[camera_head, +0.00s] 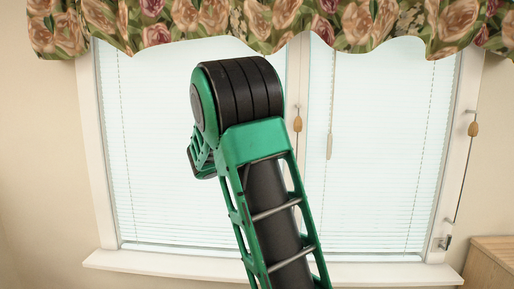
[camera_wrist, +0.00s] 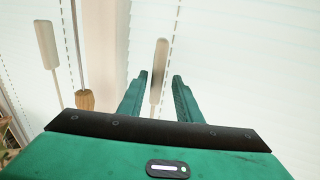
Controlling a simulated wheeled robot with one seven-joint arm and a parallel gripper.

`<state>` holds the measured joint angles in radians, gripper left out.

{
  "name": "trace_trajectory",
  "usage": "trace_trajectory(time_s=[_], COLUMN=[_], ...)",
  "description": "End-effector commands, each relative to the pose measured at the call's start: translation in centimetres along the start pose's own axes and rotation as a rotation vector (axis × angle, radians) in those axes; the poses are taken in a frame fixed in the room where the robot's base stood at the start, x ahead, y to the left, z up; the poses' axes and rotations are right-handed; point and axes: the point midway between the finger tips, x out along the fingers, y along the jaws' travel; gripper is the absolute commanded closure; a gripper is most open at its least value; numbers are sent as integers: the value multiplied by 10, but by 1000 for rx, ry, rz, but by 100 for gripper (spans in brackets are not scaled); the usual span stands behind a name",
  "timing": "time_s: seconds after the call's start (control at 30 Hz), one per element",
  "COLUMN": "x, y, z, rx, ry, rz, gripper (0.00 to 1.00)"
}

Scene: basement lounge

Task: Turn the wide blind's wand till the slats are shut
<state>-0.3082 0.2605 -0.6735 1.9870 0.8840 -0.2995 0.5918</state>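The left blind (camera_head: 165,150) looks the wider of two pale blinds, its slats fine lines on a bright pane. In the wrist view my gripper (camera_wrist: 160,75) is open. A pale wand (camera_wrist: 161,50) stands between its two green fingers, with a gap visible on each side; I cannot tell how deep it sits. A second wand (camera_wrist: 46,45) is off to the left there. In the head view one wand (camera_head: 330,145) hangs before the right blind (camera_head: 390,150). My arm hides my fingers and part of the left blind in that view.
A wooden tassel (camera_head: 298,124) hangs at the middle post, and another (camera_head: 473,129) at the right frame. A floral valance (camera_head: 270,22) spans the top. The white sill (camera_head: 150,263) runs below. A wooden cabinet (camera_head: 490,262) stands at lower right.

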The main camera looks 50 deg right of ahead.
Motion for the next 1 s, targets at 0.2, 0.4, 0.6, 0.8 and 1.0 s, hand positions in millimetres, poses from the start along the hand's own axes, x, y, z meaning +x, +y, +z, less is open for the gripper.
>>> trace_trajectory(time_s=[0.2,0.4,0.6,0.8,1.0], x=[0,-8,-40,-77,-100], y=[2,1,0,-1,-1], z=[1,2,2,2,2], rx=[-1,-1,-2,-2,-2], ry=[-2,-3,-4,-4,-2], rz=[4,2,-1,-1,1], gripper=[67,67,67,67,67])
